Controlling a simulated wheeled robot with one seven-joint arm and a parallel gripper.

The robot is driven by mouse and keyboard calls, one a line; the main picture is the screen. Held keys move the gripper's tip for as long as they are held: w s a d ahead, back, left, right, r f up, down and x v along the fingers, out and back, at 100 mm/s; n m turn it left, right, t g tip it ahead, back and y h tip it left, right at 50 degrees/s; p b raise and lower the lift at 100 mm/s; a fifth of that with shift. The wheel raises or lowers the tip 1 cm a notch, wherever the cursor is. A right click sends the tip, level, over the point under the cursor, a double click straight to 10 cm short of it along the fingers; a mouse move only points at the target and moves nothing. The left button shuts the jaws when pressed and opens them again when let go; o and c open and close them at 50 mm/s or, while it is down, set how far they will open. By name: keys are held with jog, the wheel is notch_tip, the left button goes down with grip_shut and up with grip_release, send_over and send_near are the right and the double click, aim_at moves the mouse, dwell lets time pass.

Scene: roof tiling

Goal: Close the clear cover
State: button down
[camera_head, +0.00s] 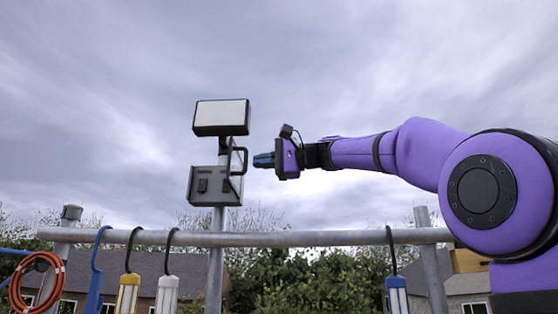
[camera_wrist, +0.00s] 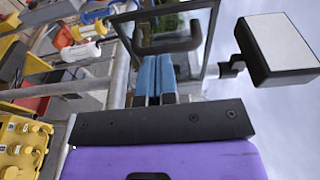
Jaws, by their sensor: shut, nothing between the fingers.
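The clear cover (camera_wrist: 190,62) is a see-through panel in a thin dark frame, with a black U-shaped handle (camera_wrist: 166,46) on it. In the head view the handle (camera_head: 243,160) stands out to the right, above a grey box (camera_head: 213,186) with a dark switch on its front. The cover appears raised, away from the box front; its clear pane is hard to make out there. My gripper (camera_head: 263,160) is just right of the handle. Its blue fingers (camera_wrist: 154,76) are shut and empty, pointing at the handle. I cannot tell whether they touch it.
A lamp with a white panel (camera_head: 222,113) sits above the box on the same pole. A horizontal rail (camera_head: 320,239) runs below, with several tools hanging on hooks and an orange coiled hose (camera_head: 36,282). Yellow crates (camera_wrist: 20,143) lie left in the wrist view.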

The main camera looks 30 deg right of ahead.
jog(key=shift+w+a, duration=0.45)
jog(key=shift+a, duration=0.05)
